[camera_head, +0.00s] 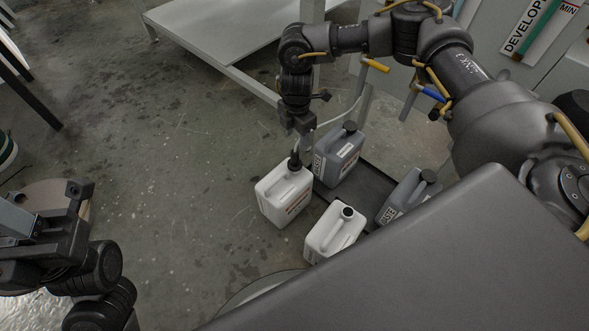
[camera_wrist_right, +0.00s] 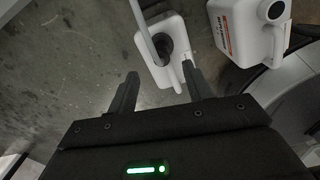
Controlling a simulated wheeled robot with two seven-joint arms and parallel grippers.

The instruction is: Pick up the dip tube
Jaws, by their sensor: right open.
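The dip tube (camera_wrist_right: 144,32) is a pale tube going down into the dark neck of a white jug (camera_wrist_right: 172,72) in the right wrist view. In the head view the right gripper (camera_head: 299,126) hangs just above the neck. My left gripper (camera_head: 76,208) is at the far left, away from the jugs; its jaw gap is unclear.
A second white jug (camera_head: 333,236) with a dark round neck stands nearby. Two grey jugs (camera_head: 338,165) (camera_head: 398,194) stand by a dark tray (camera_head: 372,183). A pale low table (camera_head: 215,30) is behind. Open floor (camera_head: 170,170) lies to the left.

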